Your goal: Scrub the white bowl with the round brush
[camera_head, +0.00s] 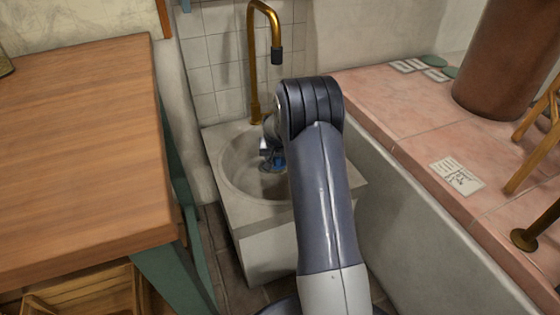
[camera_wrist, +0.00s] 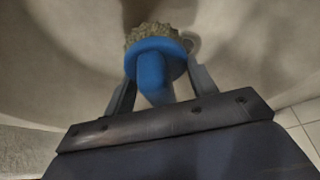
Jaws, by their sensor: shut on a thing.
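The round brush (camera_wrist: 152,62) has a blue handle and a disc-shaped blue head with pale, coarse bristles at its far side. My gripper (camera_wrist: 162,78) is shut on its handle in the wrist view, with one finger on each side. In the head view a small blue part of the brush (camera_head: 278,160) shows inside the stone sink basin (camera_head: 233,172), and my arm covers the right part of the basin. I cannot make out a separate white bowl in either view. Whether the bristles touch the basin surface is unclear.
A brass tap (camera_head: 252,70) rises behind the basin. A wooden tabletop (camera_head: 80,150) stands left. A pink tiled ledge (camera_head: 415,115) is at the right, with a card (camera_head: 457,176), a brown cylinder (camera_head: 505,60) and a wooden stand (camera_head: 540,130).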

